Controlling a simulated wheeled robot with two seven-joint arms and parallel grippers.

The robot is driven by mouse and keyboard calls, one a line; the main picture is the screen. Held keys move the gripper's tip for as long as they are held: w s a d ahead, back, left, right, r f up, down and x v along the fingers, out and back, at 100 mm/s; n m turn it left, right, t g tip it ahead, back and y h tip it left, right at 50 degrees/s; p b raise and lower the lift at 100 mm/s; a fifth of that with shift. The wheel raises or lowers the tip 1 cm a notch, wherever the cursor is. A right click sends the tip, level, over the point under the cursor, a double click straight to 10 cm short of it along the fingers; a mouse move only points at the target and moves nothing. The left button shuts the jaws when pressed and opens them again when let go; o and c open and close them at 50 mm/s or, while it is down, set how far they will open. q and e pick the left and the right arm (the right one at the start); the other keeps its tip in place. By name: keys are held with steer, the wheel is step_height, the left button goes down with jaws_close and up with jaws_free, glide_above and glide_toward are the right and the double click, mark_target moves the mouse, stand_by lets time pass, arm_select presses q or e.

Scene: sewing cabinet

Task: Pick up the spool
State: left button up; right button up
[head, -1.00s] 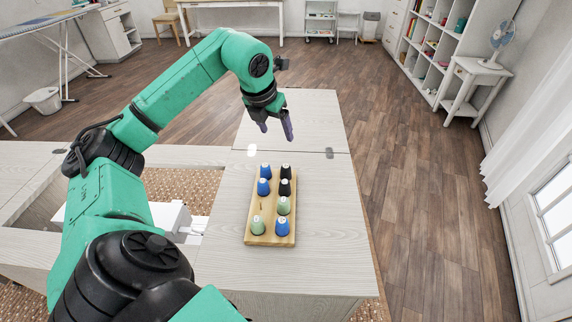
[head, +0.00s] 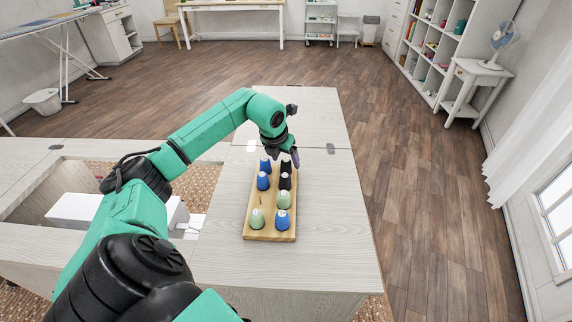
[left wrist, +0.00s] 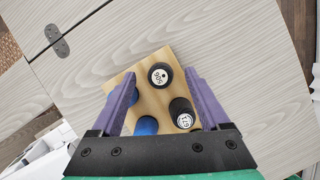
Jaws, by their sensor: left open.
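A wooden spool rack (head: 270,236) holds several cone spools upright in two columns. Two black spools stand in the right column, the far one (head: 286,166) and a nearer one (head: 285,182). Two blue spools (head: 263,181) stand beside them; green and blue ones stand at the near end. My left gripper (head: 282,158) is over the rack's far end, pointing down, open and empty. In the left wrist view, the white-topped far black spool (left wrist: 160,76) shows between its fingertips; the second black spool (left wrist: 182,114) is near one finger. I cannot tell whether the fingers reach beside the spool.
The rack stands on a pale wooden cabinet top (head: 325,230), clear around the rack. A metal hinge (head: 330,148) lies at the seam of the top. A white machine (head: 90,208) sits in the recess at left. A shelf (head: 440,50) and a fan (head: 502,38) stand far right.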

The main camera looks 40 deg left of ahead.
arm_select(q)
steer(key=x, duration=0.2)
steer(key=shift+w+f, duration=0.2)
steer(key=shift+f, duration=0.05)
jaws_close()
steer(key=shift+r, duration=0.1)
step_height(320, 180, up, 20)
steer(key=shift+p, duration=0.4)
